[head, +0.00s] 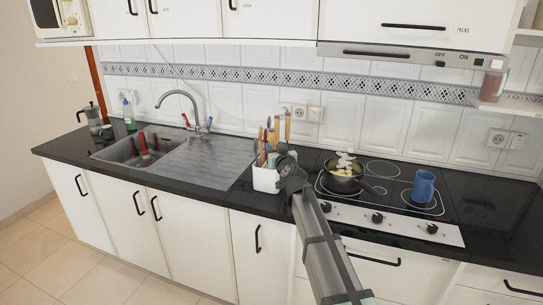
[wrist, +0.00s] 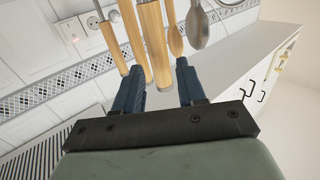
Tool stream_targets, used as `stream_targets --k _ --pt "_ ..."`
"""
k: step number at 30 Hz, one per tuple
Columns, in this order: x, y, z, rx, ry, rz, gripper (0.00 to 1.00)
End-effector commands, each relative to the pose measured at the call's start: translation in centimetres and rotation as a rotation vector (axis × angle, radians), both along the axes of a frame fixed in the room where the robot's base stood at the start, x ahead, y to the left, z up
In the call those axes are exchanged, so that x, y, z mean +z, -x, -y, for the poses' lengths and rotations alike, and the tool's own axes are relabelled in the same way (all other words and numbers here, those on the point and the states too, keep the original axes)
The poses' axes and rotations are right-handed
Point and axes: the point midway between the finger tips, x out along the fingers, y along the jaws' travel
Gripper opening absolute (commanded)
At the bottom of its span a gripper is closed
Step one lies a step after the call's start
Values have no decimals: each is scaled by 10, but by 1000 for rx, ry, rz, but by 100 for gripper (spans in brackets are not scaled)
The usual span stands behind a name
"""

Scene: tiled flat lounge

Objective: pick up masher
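In the head view a white holder (head: 265,181) stands on the dark counter, filled with upright kitchen utensils. I cannot tell which of them is the masher, as no masher head shows. The wrist view shows several of their upper parts: thick wooden handles (wrist: 154,42), a wooden spoon (wrist: 175,40) and a grey metal spoon (wrist: 198,28). My gripper (wrist: 158,70) is open, with its two dark blue fingers apart and the handles beyond and between them. In the head view my gripper (head: 286,163) is at the holder's right side and partly covers it.
Right of the holder, a pan (head: 343,183) with food and a blue mug (head: 424,186) stand on the black hob (head: 385,197). The sink (head: 125,150) and its ridged drainboard (head: 203,160) are to the left. The tiled wall (head: 233,100) and hood (head: 395,54) bound the space.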

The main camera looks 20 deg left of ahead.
Motion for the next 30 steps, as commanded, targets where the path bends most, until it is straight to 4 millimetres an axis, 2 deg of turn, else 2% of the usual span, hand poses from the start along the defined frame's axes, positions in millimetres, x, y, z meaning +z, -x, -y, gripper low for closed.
stream_targets --k 1,3,11,21,30 --pt "0 -11 -7 0 0 0 40" --pt "0 -17 -12 0 0 0 40" --pt "1 -27 -18 0 0 0 40" --pt "3 -62 -41 0 0 -1 40" --pt "3 -63 -43 -1 0 -1 39"
